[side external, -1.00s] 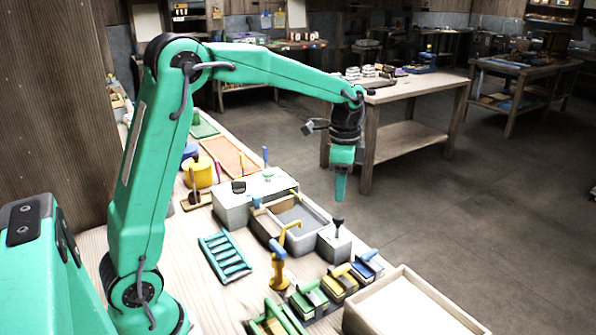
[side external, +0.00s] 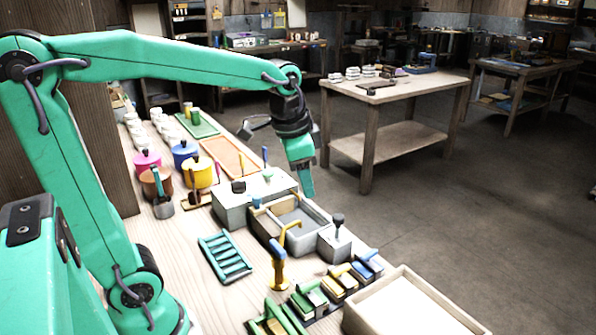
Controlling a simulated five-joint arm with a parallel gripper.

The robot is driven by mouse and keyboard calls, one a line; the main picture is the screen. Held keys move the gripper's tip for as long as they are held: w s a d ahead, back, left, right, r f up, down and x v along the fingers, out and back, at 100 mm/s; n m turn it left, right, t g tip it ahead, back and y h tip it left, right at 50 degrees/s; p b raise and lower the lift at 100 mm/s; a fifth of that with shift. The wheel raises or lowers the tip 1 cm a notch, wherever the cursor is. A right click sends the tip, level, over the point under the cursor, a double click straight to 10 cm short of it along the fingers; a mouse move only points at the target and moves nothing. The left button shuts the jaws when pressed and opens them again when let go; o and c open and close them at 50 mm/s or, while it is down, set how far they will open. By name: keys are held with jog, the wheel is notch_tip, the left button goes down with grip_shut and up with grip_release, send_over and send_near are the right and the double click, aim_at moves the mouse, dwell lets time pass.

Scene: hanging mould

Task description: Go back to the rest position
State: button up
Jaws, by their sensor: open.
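My gripper (side external: 305,185) hangs at the end of my green arm, pointing down and a little to the right. It is above the grey box with a tray-like recess (side external: 300,217) near the far edge of the workbench (side external: 222,290). The gap between the fingers is hard to see from this side, and nothing shows held in them. The gripper touches nothing that I can see.
A yellow hook-topped stand (side external: 279,265), a teal rack (side external: 225,257) and several handled blocks (side external: 340,282) stand on the bench. A pale tray (side external: 412,305) is at the front right. Coloured pots (side external: 196,172) stand at the back left. Open floor lies right of the bench.

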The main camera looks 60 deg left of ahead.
jog(key=s+n+t, duration=0.1)
jog(key=s+n, duration=0.1)
jog(key=s, duration=0.4)
jog(key=s+d+f+n+t, duration=0.1)
jog(key=s+n, duration=0.1)
jog(key=s, duration=0.4)
jog(key=shift+d+f+n+t, duration=0.15)
jog(key=shift+f+n+t, duration=0.15)
jog(key=shift+t, duration=0.1)
